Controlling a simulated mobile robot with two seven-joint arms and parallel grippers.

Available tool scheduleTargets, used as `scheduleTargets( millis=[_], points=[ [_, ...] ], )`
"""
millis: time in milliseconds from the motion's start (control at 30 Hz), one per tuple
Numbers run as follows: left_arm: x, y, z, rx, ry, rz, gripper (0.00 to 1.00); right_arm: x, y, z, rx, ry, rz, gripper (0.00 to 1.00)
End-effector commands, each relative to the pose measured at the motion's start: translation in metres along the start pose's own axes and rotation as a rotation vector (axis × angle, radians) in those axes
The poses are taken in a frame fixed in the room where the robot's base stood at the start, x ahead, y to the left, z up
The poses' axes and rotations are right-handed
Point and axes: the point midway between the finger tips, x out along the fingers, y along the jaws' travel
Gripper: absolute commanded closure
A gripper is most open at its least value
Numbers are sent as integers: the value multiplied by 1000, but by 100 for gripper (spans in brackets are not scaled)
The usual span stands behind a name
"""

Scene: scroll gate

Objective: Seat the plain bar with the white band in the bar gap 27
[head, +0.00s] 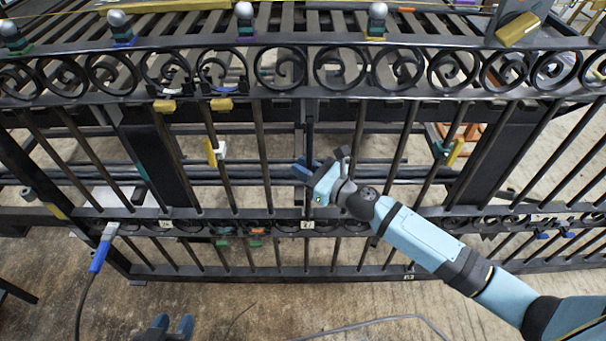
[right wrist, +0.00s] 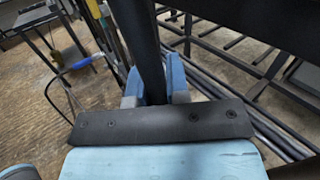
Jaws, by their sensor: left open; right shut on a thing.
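My right gripper (head: 306,170) is shut on a dark, plain upright bar (head: 309,126) in the middle of the gate. The bar also shows between the blue fingers in the right wrist view (right wrist: 148,45). No white band can be made out on it; the gripper covers part of it. Its lower end is near the lower scroll rail, above a small white label (head: 307,225) that seems to read 27. I cannot tell whether either end sits in the rails. My left gripper (head: 172,326) is open and empty at the bottom edge, low in front of the gate.
The upper scroll rail (head: 290,68) and neighbouring bars (head: 264,160) stand close on both sides. Yellow clamps (head: 455,153) sit on some bars. A blue-handled tool (head: 100,252) with a cable hangs at the left. The floor (head: 270,310) in front is mostly clear.

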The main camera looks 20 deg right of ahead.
Motion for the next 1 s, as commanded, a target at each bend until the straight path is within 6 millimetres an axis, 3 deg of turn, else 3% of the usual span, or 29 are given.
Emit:
scheduleTargets(
  millis=[500, 1000],
  points=[
    [2, 0, 3, -2, 0, 2, 57, 19, -25, -4, -1, -3, 0, 100],
    [1, 0, 2, -2, 2, 3, 57, 23, -31, -5, 0, -3, 0, 100]
  ],
)
